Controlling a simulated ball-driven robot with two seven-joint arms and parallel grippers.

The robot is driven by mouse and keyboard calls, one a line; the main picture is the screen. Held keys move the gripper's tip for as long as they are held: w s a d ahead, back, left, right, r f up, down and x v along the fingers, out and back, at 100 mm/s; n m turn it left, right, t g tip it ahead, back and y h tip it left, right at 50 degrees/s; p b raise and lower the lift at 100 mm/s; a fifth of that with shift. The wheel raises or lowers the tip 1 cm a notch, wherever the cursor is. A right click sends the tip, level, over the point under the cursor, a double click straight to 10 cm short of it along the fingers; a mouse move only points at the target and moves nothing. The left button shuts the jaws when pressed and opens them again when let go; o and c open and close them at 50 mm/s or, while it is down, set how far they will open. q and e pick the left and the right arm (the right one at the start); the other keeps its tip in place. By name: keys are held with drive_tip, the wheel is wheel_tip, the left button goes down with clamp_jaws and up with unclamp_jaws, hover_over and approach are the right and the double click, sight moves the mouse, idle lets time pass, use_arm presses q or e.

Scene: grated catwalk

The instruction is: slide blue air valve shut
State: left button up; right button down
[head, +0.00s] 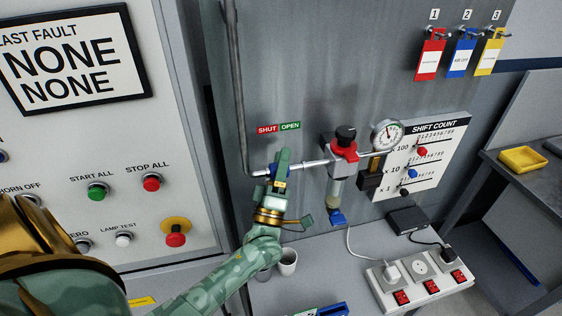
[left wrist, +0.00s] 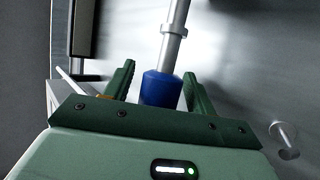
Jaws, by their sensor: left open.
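The blue air valve sleeve (left wrist: 161,88) sits on a silver pipe (left wrist: 175,35) in the left wrist view. My left gripper (left wrist: 160,74) is open, with one finger on each side of the blue sleeve; I cannot tell whether either touches it. In the head view my left gripper (head: 280,162) is at the horizontal air pipe (head: 310,164) and hides most of the valve. Above it is a label with red SHUT (head: 267,129) on the left and green OPEN (head: 290,126) on the right. The sleeve's exact position along the pipe is hidden. My right gripper is not in view.
Right of the gripper are a regulator with a red ring (head: 343,150) and a gauge (head: 387,135). A button panel (head: 125,215) stands at left. Below are a white cup (head: 287,262) and a power strip (head: 385,293). A vertical grey pipe (head: 238,90) runs up the wall.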

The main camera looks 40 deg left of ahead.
use_arm(q)
drive_tip(key=shift+s+d+f, duration=0.15)
drive_tip(key=shift+s+f, duration=0.05)
drive_tip(key=shift+f, duration=0.15)
drive_tip(key=b+v, duration=0.5)
drive_tip(key=v, duration=1)
drive_tip(key=shift+s, duration=0.3)
